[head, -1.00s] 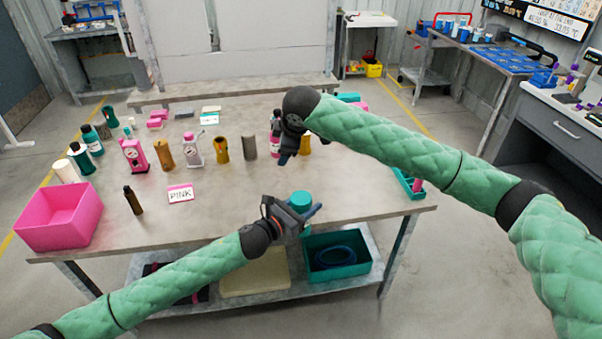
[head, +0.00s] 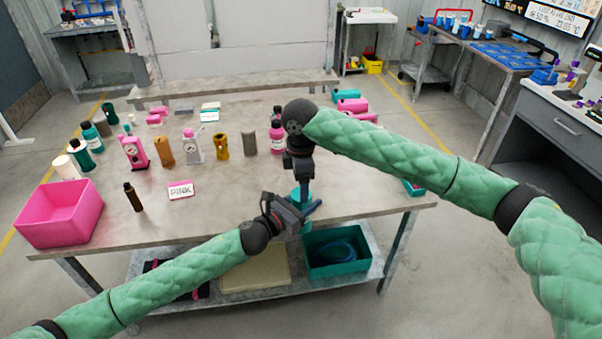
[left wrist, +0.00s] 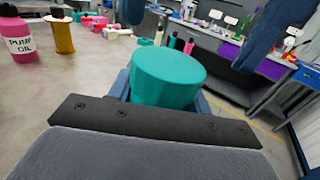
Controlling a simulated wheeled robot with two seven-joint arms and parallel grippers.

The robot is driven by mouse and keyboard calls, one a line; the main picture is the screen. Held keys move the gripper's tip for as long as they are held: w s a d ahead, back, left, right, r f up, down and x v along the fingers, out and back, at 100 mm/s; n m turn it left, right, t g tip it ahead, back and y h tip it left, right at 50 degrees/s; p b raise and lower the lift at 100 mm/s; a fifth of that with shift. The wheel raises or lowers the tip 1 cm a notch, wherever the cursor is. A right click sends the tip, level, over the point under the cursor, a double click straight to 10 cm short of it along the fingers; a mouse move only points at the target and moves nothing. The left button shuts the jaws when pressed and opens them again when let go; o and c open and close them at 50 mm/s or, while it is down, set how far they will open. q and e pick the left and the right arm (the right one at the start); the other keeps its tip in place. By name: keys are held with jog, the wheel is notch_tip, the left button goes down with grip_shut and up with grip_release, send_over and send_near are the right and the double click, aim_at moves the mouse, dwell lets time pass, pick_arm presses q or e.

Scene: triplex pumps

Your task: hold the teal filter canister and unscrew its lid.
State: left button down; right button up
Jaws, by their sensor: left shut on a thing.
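The teal filter canister (head: 306,228) stands upright near the table's front edge, mostly hidden behind my grippers in the head view. Its round teal lid (left wrist: 168,72) shows clearly in the left wrist view. My left gripper (head: 302,212) is shut on the canister, with its dark blue fingers on both sides of it below the top. My right gripper (head: 302,176) points down just above the lid. In the left wrist view its two dark blue fingers (left wrist: 195,25) are spread apart, above and beyond the lid, with nothing between them.
A pink bin (head: 60,222), a dark brown bottle (head: 134,199) and a PINK sign (head: 181,190) are on the table's left. Several bottles and cylinders stand in a row behind, including a pink bottle (head: 277,138) near my right arm. A teal bin (head: 338,262) sits on the lower shelf.

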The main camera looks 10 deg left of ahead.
jog(key=shift+f, duration=1.95)
jog(key=c, duration=1)
jog(key=n, duration=0.5)
jog(key=shift+r+n, duration=0.1)
jog(key=shift+n, duration=0.3)
jog(key=n, duration=0.7)
jog(key=shift+r, duration=0.4)
jog(key=shift+r, duration=0.7)
